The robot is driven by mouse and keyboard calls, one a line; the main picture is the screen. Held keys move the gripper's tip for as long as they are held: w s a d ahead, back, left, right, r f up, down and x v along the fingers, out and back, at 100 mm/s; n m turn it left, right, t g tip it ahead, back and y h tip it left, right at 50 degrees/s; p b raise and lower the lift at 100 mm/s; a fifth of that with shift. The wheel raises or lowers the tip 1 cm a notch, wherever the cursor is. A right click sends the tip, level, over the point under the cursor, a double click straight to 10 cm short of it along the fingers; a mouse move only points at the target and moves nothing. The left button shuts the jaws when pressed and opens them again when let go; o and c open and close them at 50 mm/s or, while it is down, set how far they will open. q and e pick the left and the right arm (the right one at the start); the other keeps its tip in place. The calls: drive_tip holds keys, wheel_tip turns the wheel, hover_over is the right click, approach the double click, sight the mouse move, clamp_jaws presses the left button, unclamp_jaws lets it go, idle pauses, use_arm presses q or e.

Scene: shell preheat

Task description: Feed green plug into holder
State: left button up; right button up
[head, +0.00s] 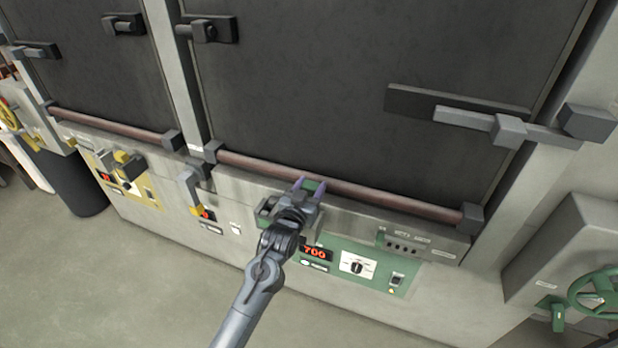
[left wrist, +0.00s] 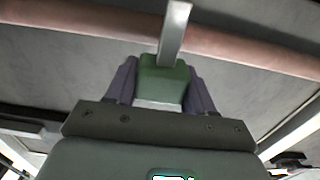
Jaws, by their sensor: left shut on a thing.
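The green plug (left wrist: 163,80) is between the two purple fingers of my left gripper (left wrist: 163,88) in the left wrist view. A grey bar (left wrist: 174,33) extends from the plug towards the top of that view. In the head view my left gripper (head: 309,184) is shut on the green plug (head: 311,186), just above the green control panel (head: 330,247) and in front of the reddish rail. A green part (head: 263,212), possibly the holder, shows beside my wrist; the arm partly hides it. My right gripper is not in view.
Large dark doors (head: 330,80) stand behind the reddish rail (head: 340,187). A yellow panel (head: 130,182) with a grey-and-yellow fitting is at left. A green handwheel (head: 600,294) is at lower right. The floor (head: 150,270) in front is clear.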

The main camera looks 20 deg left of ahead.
use_arm(q)
drive_tip(key=shift+s+d+r+p, duration=0.1)
drive_tip(key=shift+d+r+p, duration=0.2)
drive_tip(key=shift+r+p, duration=0.05)
drive_tip(key=shift+a, duration=0.1)
drive_tip(key=shift+s+a+f, duration=0.1)
drive_tip(key=shift+a, duration=0.3)
drive_tip(key=shift+d+f+b, duration=0.15)
drive_tip(key=shift+f+b, duration=0.15)
drive_tip(key=shift+f, duration=0.2)
drive_tip(key=shift+f+b, duration=1.1)
drive_tip(key=shift+f, duration=0.05)
drive_tip(key=shift+f+b, duration=1.1)
drive_tip(key=shift+f, duration=0.15)
drive_tip(key=shift+f+b, duration=0.7)
drive_tip(key=shift+f, duration=0.7)
drive_tip(key=shift+f+b, duration=0.5)
drive_tip(key=shift+f, duration=0.5)
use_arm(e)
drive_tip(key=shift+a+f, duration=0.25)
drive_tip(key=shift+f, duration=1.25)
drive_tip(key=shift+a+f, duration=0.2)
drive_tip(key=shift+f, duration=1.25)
